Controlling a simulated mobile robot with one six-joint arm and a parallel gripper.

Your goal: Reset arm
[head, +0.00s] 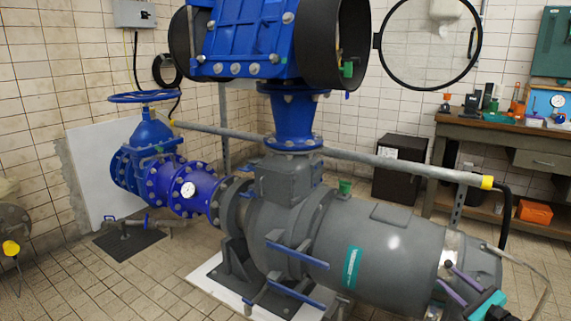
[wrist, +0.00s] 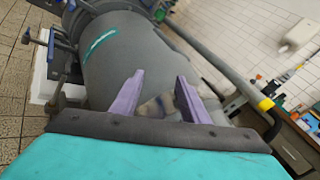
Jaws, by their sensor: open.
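My gripper (head: 446,273) has two purple fingers and a teal body and is at the lower right of the head view. In the wrist view my gripper (wrist: 160,76) shows its fingers spread apart with nothing between them. Behind the fingers is the large grey pump motor (head: 390,245), which also fills the upper middle of the wrist view (wrist: 150,50). In the head view the fingers overlap the motor's right end. I cannot tell the exact gap between them. Most of my arm is out of view.
A grey pipe with a yellow band (head: 487,182) runs above the motor. Blue valves and pipes (head: 160,150) stand at the left. A workbench (head: 500,130) with tools and a black cabinet (head: 400,165) stand at the back right. Tiled floor (head: 90,285) is open at front left.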

